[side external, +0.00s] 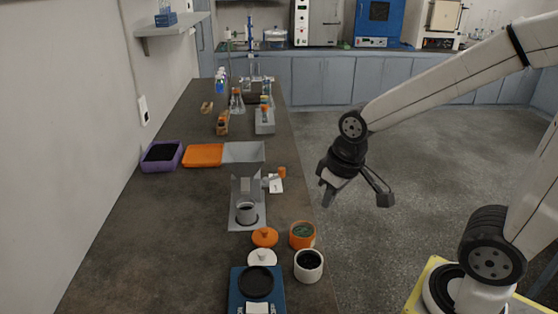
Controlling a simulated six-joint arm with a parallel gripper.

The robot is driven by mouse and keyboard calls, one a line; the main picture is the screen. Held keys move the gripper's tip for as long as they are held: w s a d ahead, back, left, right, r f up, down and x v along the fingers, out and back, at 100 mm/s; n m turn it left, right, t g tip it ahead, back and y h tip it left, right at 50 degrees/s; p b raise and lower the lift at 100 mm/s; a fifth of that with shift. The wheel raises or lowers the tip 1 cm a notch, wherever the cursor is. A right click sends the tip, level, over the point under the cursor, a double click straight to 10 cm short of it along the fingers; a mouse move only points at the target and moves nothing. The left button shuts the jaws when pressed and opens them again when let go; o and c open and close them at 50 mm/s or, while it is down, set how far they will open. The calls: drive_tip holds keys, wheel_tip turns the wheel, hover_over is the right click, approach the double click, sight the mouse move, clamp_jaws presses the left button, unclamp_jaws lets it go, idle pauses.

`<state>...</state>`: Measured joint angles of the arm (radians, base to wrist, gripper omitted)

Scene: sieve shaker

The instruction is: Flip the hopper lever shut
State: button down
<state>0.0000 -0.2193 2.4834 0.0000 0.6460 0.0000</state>
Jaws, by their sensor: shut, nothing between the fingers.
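The grey hopper (243,152) stands on a grey stand (236,190) in the middle of the bench. A small grey cup (246,213) sits on the stand's base under the hopper. A small orange piece (282,172) shows at the hopper's right side beside a white card; it may be the lever's knob, but it is too small to tell, and I cannot tell the lever's position. My gripper (327,199) is shut and empty, in the air to the right of the hopper, near or past the bench's right edge, and appears apart from it.
An orange tray (203,155) and a purple tray (161,156) lie left of the hopper. In front are an orange jar (302,235), a white jar (309,265), two lids and a blue scale (257,290). Glassware stands behind. The bench's left front is clear.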

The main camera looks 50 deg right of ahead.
drive_tip(key=w+d+r+m, duration=0.15)
drive_tip(key=w+d, duration=0.25)
drive_tip(key=w, duration=0.5)
drive_tip(key=w+d+r+m, duration=0.15)
drive_tip(key=w+d, duration=0.25)
drive_tip(key=w, duration=0.6)
drive_tip(key=w+d+f+m+t+h, duration=0.1)
drive_tip(key=w+d+f, duration=0.2)
drive_tip(key=w+d, duration=0.9)
drive_tip(key=shift+w+d+f, duration=0.1)
drive_tip(key=shift+f, duration=1.1)
drive_tip(key=shift+d+f, duration=0.1)
drive_tip(key=shift+f, duration=1.1)
wheel_tip(320, 180, down, 9)
drive_tip(key=shift+s+a+f, duration=0.15)
drive_tip(key=shift+s, duration=0.15)
